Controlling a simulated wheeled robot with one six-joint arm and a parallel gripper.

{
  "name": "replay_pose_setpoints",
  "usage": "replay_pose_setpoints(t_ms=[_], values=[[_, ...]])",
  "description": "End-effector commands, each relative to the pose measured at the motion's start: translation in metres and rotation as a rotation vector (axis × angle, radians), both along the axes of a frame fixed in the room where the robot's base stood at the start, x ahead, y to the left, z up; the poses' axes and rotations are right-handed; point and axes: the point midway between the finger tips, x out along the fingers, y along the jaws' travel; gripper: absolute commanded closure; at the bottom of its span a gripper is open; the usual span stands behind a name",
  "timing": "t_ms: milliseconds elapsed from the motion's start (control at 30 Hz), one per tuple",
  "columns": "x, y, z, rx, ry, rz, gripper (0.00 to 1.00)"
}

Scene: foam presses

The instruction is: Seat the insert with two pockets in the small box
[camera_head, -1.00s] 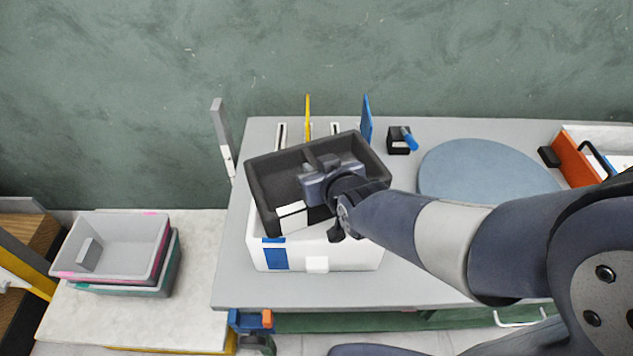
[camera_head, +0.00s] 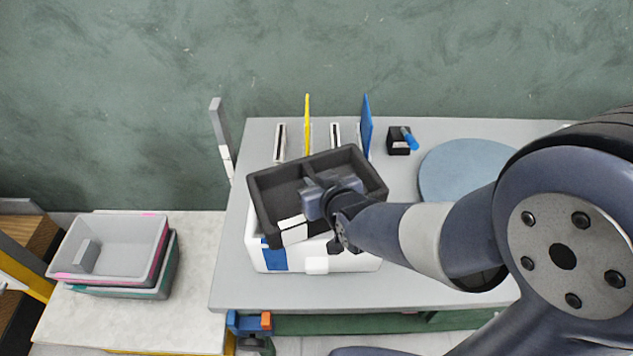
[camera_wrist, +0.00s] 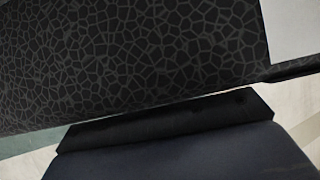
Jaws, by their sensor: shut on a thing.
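The insert (camera_head: 267,190) is a dark grey foam frame with two pockets, seen in the head view over the small box (camera_head: 348,262). The box is white with a blue patch on its front. The insert sits tilted and turned relative to the box, overhanging its rim; I cannot tell whether they touch. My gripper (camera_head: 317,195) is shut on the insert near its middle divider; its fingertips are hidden.
A blue round mat (camera_head: 462,172) lies right of the box on the grey table. A small black holder (camera_head: 399,141) and upright yellow (camera_head: 307,125) and blue (camera_head: 366,125) panels stand behind. Stacked trays (camera_head: 118,245) sit on a pale surface at left.

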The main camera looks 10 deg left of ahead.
Motion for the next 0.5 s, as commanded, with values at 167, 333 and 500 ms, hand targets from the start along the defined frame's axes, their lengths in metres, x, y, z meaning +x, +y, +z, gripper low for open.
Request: replay_pose_setpoints(t_ms=[167,333,500], values=[[0.0001,0.0,-0.0045,0.0,0.0,0.0,1.0],[0.0,0.0,-0.0033,0.0,0.0,0.0,0.77],[0.0,0.0,-0.0033,0.0,0.0,0.0,0.63]])
